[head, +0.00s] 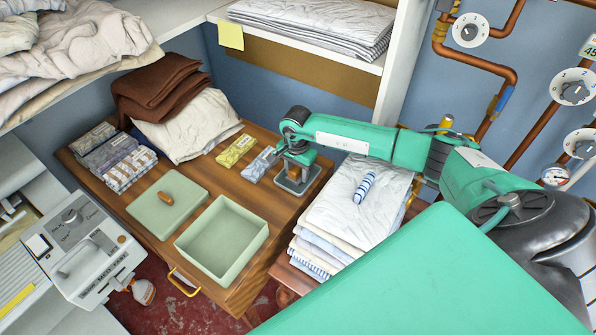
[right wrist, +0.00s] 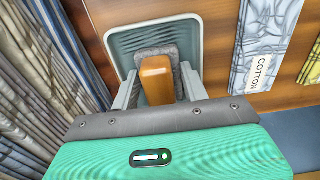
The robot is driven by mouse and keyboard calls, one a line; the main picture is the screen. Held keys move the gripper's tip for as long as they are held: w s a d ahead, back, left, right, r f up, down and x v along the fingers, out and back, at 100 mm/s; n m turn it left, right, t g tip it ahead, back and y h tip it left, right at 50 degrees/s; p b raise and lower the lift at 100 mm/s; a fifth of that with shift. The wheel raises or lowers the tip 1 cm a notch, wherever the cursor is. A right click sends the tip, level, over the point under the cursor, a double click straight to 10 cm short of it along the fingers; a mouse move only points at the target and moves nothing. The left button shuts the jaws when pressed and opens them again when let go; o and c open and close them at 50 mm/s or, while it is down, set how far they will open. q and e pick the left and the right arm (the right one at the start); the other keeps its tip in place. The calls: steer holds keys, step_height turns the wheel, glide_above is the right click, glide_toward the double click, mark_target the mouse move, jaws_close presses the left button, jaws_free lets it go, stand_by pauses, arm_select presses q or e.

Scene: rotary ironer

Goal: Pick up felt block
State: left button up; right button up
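The felt block, a grey felt pad with an orange-brown wooden grip (right wrist: 156,82), sits in a ribbed grey tray (right wrist: 128,42) in the right wrist view. My right gripper (right wrist: 158,92) points down over it, with one finger on each side of the wooden grip. Narrow gaps seem to show beside the grip, so the fingers look open around it. In the head view my right gripper (head: 295,168) is over the small grey tray (head: 312,179) on the wooden table, and it hides the block. My left gripper is not in view.
Right of the tray is a stack of folded linen (head: 345,215) with a striped roll on it. Left are labelled grey and yellow packets (head: 236,150), an open green box (head: 222,240) and its lid (head: 167,200). A wall shelf (head: 395,60) stands behind.

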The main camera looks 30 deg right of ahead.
steer(key=shift+c, duration=1.4)
steer(key=shift+r, duration=0.15)
steer(key=shift+r, duration=0.25)
step_height(320, 180, up, 19)
steer(key=b, duration=0.4)
steer(key=shift+r, duration=0.15)
